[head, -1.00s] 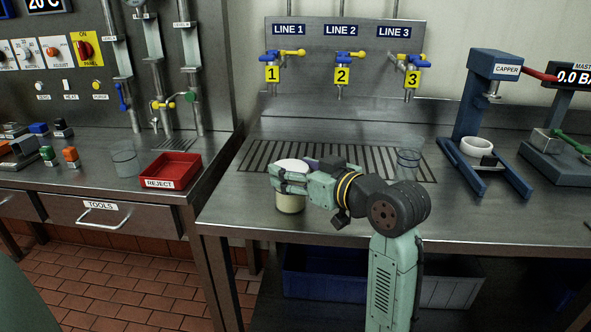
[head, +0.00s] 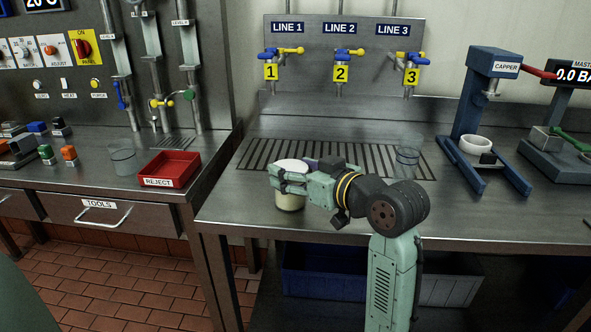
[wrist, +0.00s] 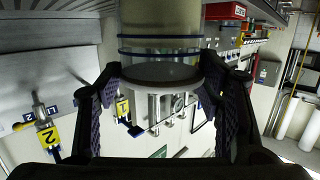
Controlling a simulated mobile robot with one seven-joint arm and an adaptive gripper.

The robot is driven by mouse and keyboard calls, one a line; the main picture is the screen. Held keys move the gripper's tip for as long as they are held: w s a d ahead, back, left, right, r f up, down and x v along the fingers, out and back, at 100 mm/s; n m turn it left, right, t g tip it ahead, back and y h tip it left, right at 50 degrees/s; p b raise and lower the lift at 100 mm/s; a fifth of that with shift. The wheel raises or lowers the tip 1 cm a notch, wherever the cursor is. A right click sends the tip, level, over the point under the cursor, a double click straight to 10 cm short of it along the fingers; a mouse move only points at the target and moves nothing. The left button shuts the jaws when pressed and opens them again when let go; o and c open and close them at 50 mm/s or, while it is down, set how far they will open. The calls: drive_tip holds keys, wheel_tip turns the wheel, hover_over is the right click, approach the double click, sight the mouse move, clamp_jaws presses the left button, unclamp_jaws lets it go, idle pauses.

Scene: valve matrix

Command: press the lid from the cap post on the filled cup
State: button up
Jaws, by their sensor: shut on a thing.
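The filled cup (head: 290,203) stands on the front of the steel bench and holds cream-coloured contents. In the wrist view the cup (wrist: 160,22) has blue rings and a clear band near its mouth. A pale round lid (wrist: 160,76) lies across that mouth; its white top (head: 293,164) shows in the head view. My gripper (head: 283,180) is shut on the lid, with one dark finger pad on each side of it. The fingers hide part of the lid's edge, so I cannot tell whether it is fully seated. I cannot make out the cap post.
A slotted drain grate (head: 345,157) lies behind the cup. An empty clear cup (head: 407,162) stands to the right. The blue capper (head: 470,115) with a white ring (head: 476,146) is farther right. A red reject tray (head: 169,168) is on the left bench.

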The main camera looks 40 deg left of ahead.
drive_tip(key=o, duration=0.9)
drive_tip(key=shift+o, duration=0.2)
drive_tip(key=shift+d, duration=0.1)
drive_tip(key=v, duration=1.2)
drive_tip(key=shift+c, duration=0.4)
